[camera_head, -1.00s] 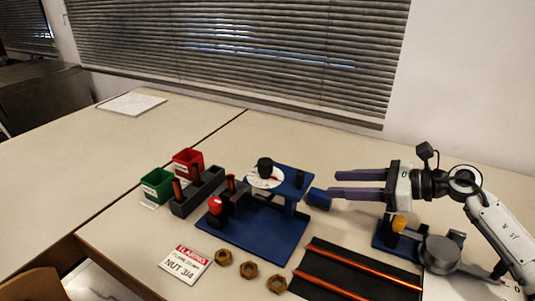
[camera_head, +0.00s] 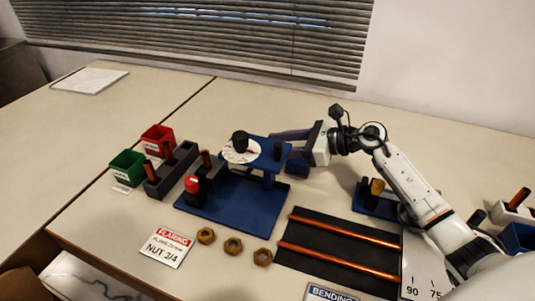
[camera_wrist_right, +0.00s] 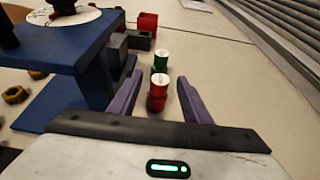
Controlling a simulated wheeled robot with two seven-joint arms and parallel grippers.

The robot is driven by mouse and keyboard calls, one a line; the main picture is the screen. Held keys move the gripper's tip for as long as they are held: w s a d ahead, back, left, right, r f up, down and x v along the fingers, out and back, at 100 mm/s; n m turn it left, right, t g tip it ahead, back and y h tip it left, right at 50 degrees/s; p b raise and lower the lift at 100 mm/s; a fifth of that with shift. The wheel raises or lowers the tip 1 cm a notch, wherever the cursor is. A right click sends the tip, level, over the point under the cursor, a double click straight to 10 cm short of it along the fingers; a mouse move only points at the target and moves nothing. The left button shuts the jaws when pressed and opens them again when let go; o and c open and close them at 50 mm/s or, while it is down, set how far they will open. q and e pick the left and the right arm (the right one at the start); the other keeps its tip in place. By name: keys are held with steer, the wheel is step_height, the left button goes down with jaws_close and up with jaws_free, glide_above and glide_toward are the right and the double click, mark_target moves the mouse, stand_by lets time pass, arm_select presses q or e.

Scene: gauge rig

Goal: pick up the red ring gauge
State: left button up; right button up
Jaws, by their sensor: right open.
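The red ring gauge (camera_wrist_right: 157,95) shows in the right wrist view as a short red cylinder with a pale top, standing upright on the table. A similar green piece (camera_wrist_right: 160,60) stands just beyond it. My right gripper (camera_wrist_right: 159,79) is open, with its purple fingers on either side of the red gauge and a gap to each. In the head view my right gripper (camera_head: 284,147) reaches in behind the blue stand (camera_head: 268,152), which hides its fingertips and the gauge. My left gripper is not in view.
The blue stand with a white dial (camera_head: 240,151) is close beside my right fingers. Red (camera_head: 158,140) and green (camera_head: 127,168) bins and a dark rack (camera_head: 170,172) stand left. Brass nuts (camera_head: 233,246) and copper rods (camera_head: 340,264) lie in front. The table behind is clear.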

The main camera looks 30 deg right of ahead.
steer(key=shift+w+a, duration=0.1)
steer(key=shift+w, duration=0.05)
jaws_close()
